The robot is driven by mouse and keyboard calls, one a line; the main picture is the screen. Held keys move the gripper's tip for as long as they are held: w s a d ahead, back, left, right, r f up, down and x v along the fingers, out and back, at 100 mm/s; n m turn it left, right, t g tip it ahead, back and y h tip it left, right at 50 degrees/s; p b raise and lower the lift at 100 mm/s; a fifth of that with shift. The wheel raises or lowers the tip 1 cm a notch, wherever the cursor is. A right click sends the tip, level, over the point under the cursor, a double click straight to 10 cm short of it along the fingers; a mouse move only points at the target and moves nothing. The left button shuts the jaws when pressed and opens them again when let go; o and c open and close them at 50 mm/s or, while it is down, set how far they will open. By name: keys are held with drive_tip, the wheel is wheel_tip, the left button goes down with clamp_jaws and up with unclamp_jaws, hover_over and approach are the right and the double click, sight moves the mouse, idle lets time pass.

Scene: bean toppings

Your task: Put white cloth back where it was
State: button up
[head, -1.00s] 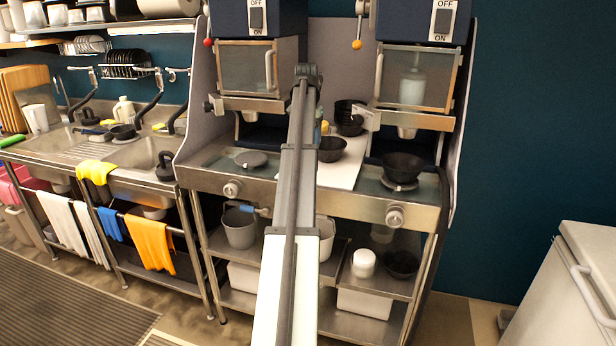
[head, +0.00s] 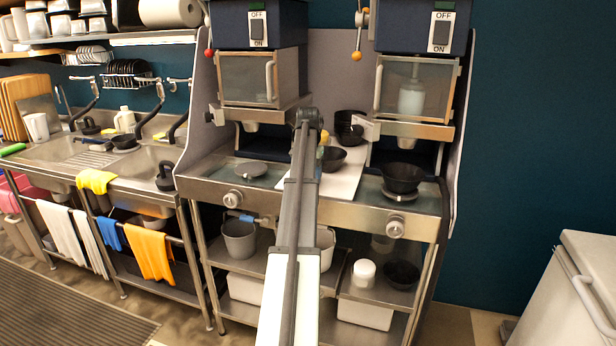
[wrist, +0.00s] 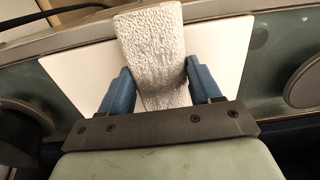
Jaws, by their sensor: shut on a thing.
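In the wrist view, my gripper (wrist: 158,90) is shut on the white cloth (wrist: 152,45). Its two blue fingers sit on either side of the cloth, which has a bumpy texture and stretches away from me past the fingertips. A white board (wrist: 80,75) lies behind the cloth on the counter. In the head view, the white board (head: 344,182) sits on the steel counter between two machines. My arm covers part of the board there, and my gripper and the held cloth are hidden.
Two white towels (head: 61,232), a blue cloth (head: 107,229) and an orange cloth (head: 150,255) hang on the sink rail at left. A yellow cloth (head: 96,181) drapes over the sink edge. Black bowls (head: 402,178) stand on the counter. A white bin (head: 575,290) is at right.

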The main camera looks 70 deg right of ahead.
drive_tip(key=shift+f, duration=0.15)
drive_tip(key=o, duration=0.9)
drive_tip(key=shift+o, duration=0.2)
wheel_tip(320, 180, up, 12)
drive_tip(key=shift+r, duration=0.2)
